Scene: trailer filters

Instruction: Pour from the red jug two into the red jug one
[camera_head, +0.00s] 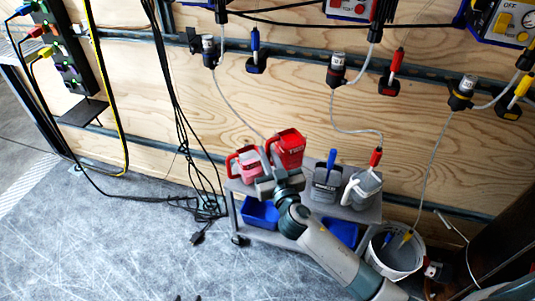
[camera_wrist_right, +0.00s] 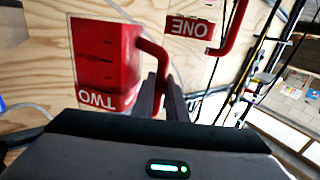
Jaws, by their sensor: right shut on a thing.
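Red jug two (camera_head: 289,148) is at the back left of the grey cart, looking higher than its neighbour and slightly tilted. Its "TWO" label shows in the right wrist view (camera_wrist_right: 103,50). My right gripper (camera_head: 268,180) is shut on its handle, and its dark fingers also show in the wrist view (camera_wrist_right: 162,98). Red jug one (camera_head: 247,164) stands just left of it at the cart's left end, with its handle to the left. It also shows in the wrist view (camera_wrist_right: 188,27), partly cut off. Two dark tips of my left gripper (camera_head: 188,298) show apart at the bottom edge.
Blue bins (camera_head: 261,213) sit below. A white bucket (camera_head: 400,258) is on the right.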

